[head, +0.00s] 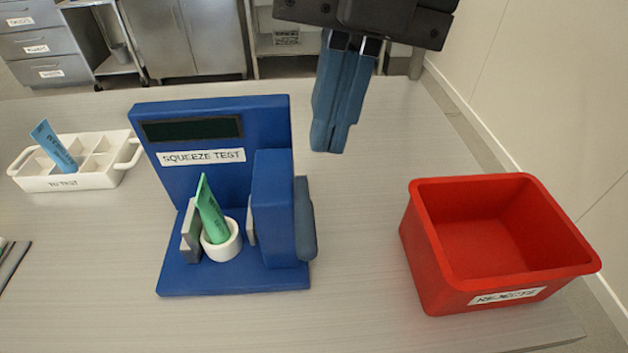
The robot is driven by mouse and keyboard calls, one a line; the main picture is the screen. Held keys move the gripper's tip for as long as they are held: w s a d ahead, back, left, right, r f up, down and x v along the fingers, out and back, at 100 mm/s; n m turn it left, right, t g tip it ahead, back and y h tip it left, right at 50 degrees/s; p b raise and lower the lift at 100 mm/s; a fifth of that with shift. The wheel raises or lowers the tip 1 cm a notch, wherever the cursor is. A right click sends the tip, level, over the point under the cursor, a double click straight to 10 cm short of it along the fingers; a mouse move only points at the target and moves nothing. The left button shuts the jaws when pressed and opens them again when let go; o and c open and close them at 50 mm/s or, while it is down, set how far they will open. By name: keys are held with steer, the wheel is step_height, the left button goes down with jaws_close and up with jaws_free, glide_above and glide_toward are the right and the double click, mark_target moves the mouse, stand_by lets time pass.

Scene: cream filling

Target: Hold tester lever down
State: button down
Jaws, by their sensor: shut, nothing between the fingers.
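The blue squeeze tester (215,140) stands on the table, with a dark display and a "SQUEEZE TEST" label. A green tube (210,212) leans in a white ring holder (222,243) between two grey jaws, and a gap shows on the right side. The grey-blue lever (305,218) is on the right side of the tester, upright beside its blue housing. My gripper (332,145) hangs above and to the right of the lever, apart from it. Its fingers are shut together with nothing between them.
A red bin (425,240) labelled as rejects stands empty at the right. A white divided tray (70,184) labelled "TO TEST" holds a blue tube (55,147) at the left. Bare table lies between the tester and the bin.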

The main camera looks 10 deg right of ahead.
mark_target(309, 219)
steer(key=x, duration=0.7)
steer(key=shift+s+f+p, duration=0.1)
steer(key=shift+p, duration=0.2)
steer(key=shift+f+b, duration=0.2)
steer(key=shift+b, duration=0.15)
